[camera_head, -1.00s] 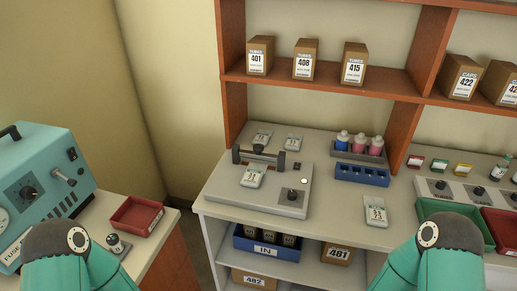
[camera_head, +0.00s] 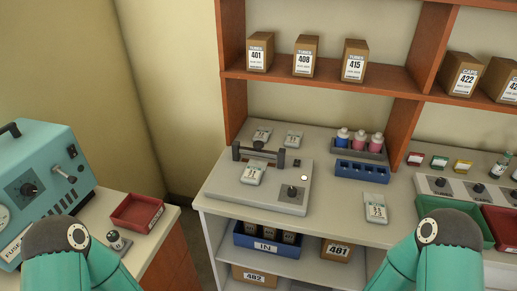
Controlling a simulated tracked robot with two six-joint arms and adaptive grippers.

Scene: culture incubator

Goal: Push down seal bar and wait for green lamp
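The grey sealer (camera_head: 270,200) sits on the left part of the white bench. Its dark seal bar (camera_head: 259,154) spans two posts at the back of the sealer. A pale labelled pouch (camera_head: 252,174) lies on the plate with its top end at the bar. A dark knob (camera_head: 291,191) is at the front right of the sealer. A small round lamp (camera_head: 304,178) behind the knob looks whitish, not green. Both of my teal arms show at the bottom edge, left and right. Neither gripper is in the picture.
Two pouches (camera_head: 262,134) lie behind the sealer. A rack of capped bottles (camera_head: 360,148) and a blue rack (camera_head: 362,173) stand right of it. Another pouch (camera_head: 375,208) lies at the front. A green tray (camera_head: 450,205) is at right. A teal machine (camera_head: 40,180) and red tray (camera_head: 137,213) are at left.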

